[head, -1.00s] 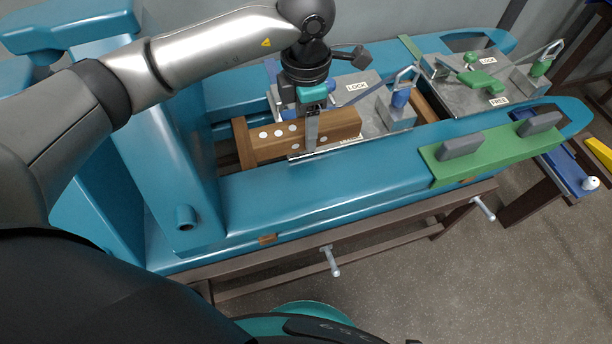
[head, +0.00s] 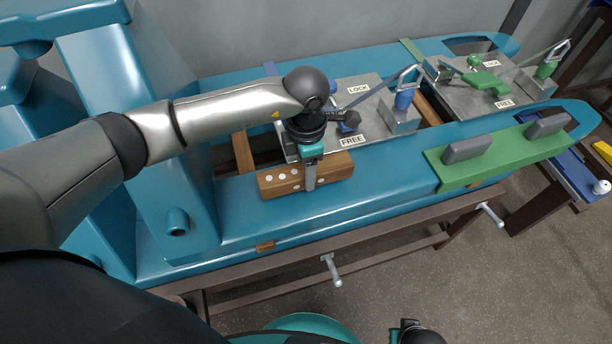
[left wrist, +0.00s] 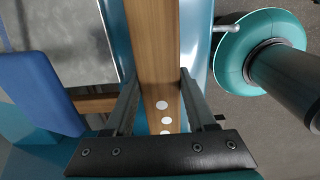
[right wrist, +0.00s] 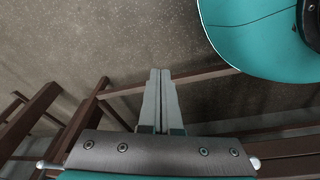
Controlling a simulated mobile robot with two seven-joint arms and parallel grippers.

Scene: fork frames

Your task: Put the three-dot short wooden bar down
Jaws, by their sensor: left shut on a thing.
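The short wooden bar (head: 335,170), with white dots near its left end, lies level over the front blue beam (head: 380,162) of the frame. My left gripper (head: 310,186) is shut on it near its middle, from above. I cannot tell whether the bar touches the beam. In the left wrist view the bar (left wrist: 154,50) runs between the two fingers, with white dots showing near the palm. My right gripper (right wrist: 160,75) has its fingers together, with nothing between them, over the floor.
A metal plate with LOCK and FREE labels (head: 352,141) and a blue-handled clamp (head: 403,102) sits behind the bar. A green block with grey pads (head: 450,172) is on the beam to the right. A second plate with a green clamp (head: 485,82) stands farther right.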

